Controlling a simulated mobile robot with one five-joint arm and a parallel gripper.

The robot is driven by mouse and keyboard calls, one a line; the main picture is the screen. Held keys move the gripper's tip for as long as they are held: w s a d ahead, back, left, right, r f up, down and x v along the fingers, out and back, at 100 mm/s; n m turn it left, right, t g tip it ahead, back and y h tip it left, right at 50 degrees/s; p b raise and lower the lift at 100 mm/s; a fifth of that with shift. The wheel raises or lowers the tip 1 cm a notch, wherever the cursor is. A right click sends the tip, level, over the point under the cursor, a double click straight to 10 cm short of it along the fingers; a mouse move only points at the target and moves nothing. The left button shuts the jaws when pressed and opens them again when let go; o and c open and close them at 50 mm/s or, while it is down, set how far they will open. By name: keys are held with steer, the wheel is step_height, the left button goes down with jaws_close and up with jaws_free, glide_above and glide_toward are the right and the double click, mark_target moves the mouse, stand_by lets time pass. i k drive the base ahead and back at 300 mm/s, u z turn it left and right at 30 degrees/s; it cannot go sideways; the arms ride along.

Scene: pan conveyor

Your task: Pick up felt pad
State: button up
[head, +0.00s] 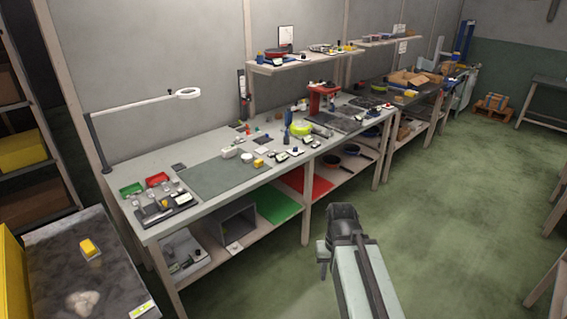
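I cannot tell for sure which thing is the felt pad. A wide flat grey-green mat (222,172) lies on the long workbench (150,225), left of its middle. A small dark flat square (179,167) lies behind the mat, and a small pale flat square (262,138) lies toward the back of the bench; what they are made of is too small to tell. My gripper (324,258) hangs over the floor in front of the bench, at lower centre, well apart from everything on the bench. Its fingers are too small and dark to show whether they are open.
A green tray (131,190), a red tray (157,179) and several small parts crowd the bench's left end. A red press (322,98) stands farther right. A side table (120,280) with a yellow block (89,247) is at lower left.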

mark_target(259, 163)
steer(key=z, duration=0.75)
steer(key=i, duration=2.6)
steer(key=u, duration=3.85)
steer(key=i, duration=1.05)
steer(key=z, duration=0.05)
